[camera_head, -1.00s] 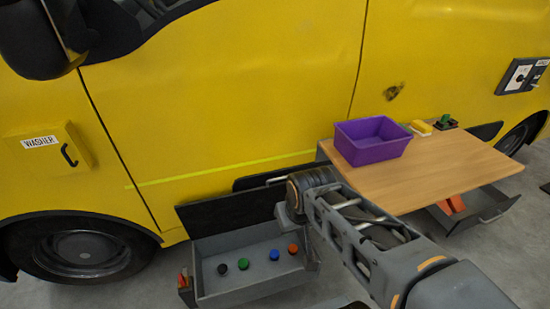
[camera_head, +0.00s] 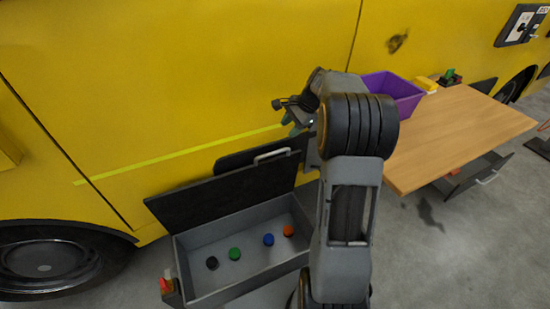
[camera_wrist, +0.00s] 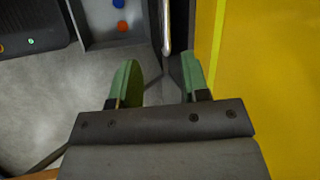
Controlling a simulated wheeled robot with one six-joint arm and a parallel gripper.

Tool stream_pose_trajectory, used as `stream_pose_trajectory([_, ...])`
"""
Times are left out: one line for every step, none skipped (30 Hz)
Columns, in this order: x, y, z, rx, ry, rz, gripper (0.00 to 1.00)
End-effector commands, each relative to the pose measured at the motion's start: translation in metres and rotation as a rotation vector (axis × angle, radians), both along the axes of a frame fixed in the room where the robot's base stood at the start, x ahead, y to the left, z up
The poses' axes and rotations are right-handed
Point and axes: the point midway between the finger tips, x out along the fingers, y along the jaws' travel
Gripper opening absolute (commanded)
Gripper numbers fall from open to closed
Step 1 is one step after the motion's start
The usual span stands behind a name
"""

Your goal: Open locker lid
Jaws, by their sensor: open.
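The grey locker (camera_head: 186,272) stands low beside the yellow van, its black lid (camera_head: 190,200) raised along the van side. A pale bar handle (camera_head: 272,155) shows at the lid's upper edge; a bar also runs along the top of the wrist view (camera_wrist: 166,25). My gripper (camera_head: 292,117) is above and right of the lid, apart from it, and partly hidden by my arm in the head view. In the wrist view my gripper (camera_wrist: 160,78) has its two green fingers apart with nothing held between them.
Black (camera_head: 212,263), green (camera_head: 234,254), blue (camera_head: 268,240) and orange (camera_head: 288,230) round pieces sit in the locker. A wooden table (camera_head: 460,135) with a purple bin (camera_head: 395,90) stands to the right, close to my arm. The van (camera_head: 200,80) walls off the back.

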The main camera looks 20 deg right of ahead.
Motion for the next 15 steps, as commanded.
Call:
stream_pose_trajectory([0.005, -0.008, -0.011, 0.02, 0.007, -0.035, 0.42])
stream_pose_trajectory([0.007, -0.011, -0.014, 0.032, 0.01, -0.05, 0.42])
stream_pose_trajectory([0.01, -0.014, -0.018, 0.042, 0.013, -0.067, 0.42])
stream_pose_trajectory([0.011, -0.016, -0.02, 0.048, 0.015, -0.076, 0.42])
stream_pose_trajectory([0.013, -0.016, -0.024, 0.052, 0.017, -0.082, 0.42])
stream_pose_trajectory([0.015, -0.015, -0.028, 0.057, 0.018, -0.086, 0.42])
stream_pose_trajectory([0.016, -0.014, -0.031, 0.059, 0.019, -0.089, 0.42])
stream_pose_trajectory([0.017, -0.013, -0.035, 0.06, 0.02, -0.091, 0.42])
stream_pose_trajectory([0.019, -0.01, -0.041, 0.061, 0.02, -0.091, 0.42])
stream_pose_trajectory([0.021, -0.008, -0.046, 0.06, 0.02, -0.091, 0.42])
stream_pose_trajectory([0.022, -0.005, -0.051, 0.061, 0.02, -0.089, 0.42])
stream_pose_trajectory([0.024, -0.002, -0.058, 0.059, 0.021, -0.089, 0.42])
stream_pose_trajectory([0.026, 0.0, -0.064, 0.059, 0.021, -0.089, 0.42])
stream_pose_trajectory([0.027, 0.002, -0.069, 0.059, 0.022, -0.088, 0.42])
stream_pose_trajectory([0.03, 0.005, -0.076, 0.058, 0.021, -0.088, 0.42])
